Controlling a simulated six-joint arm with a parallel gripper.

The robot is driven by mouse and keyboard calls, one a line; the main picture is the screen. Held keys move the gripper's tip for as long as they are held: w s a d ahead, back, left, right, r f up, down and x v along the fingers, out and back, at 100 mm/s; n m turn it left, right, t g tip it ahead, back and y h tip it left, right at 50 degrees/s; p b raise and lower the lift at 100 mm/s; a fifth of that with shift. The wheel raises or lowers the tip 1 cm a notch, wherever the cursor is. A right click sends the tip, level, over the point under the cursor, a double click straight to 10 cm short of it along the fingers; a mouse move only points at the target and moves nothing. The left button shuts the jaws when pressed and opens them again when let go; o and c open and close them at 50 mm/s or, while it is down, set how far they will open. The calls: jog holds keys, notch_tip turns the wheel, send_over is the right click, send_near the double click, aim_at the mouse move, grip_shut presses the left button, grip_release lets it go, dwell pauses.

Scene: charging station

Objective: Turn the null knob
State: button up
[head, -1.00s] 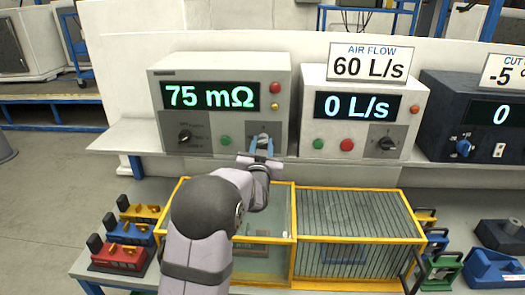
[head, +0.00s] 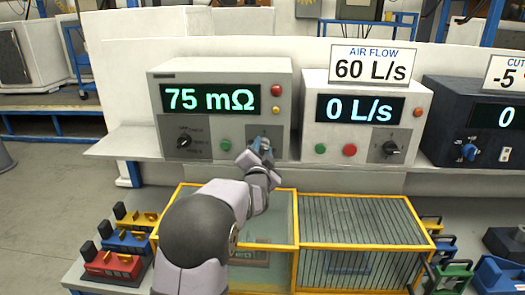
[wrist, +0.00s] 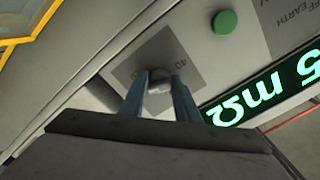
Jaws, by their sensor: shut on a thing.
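The null knob (wrist: 160,84) is a small grey knob on a darker grey square plate at the lower right of the milliohm meter (head: 220,122). The meter's green display reads 75 mΩ. My gripper (wrist: 160,90) is shut on the null knob, with one blue finger on each side of it in the wrist view. In the head view my gripper (head: 258,148) covers most of the knob and appears tilted. The wrist view is strongly rolled, with the meter's display slanting at the right. The knob's pointer mark cannot be made out.
A black selector knob (head: 184,141) and a green button (head: 225,145) share the meter's front. The air flow unit (head: 365,110), showing 0 L/s, stands to the right. A yellow-framed cage (head: 365,235) lies below the shelf, with coloured clamps (head: 118,260) at its left.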

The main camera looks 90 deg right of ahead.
dwell(0.4)
jog(key=o, duration=1)
jog(key=shift+a+f+b, duration=0.1)
jog(key=shift+a+b, duration=0.4)
jog(key=shift+a, duration=0.35)
jog(key=shift+a+b, duration=1.05)
jog(key=shift+a, duration=1.8)
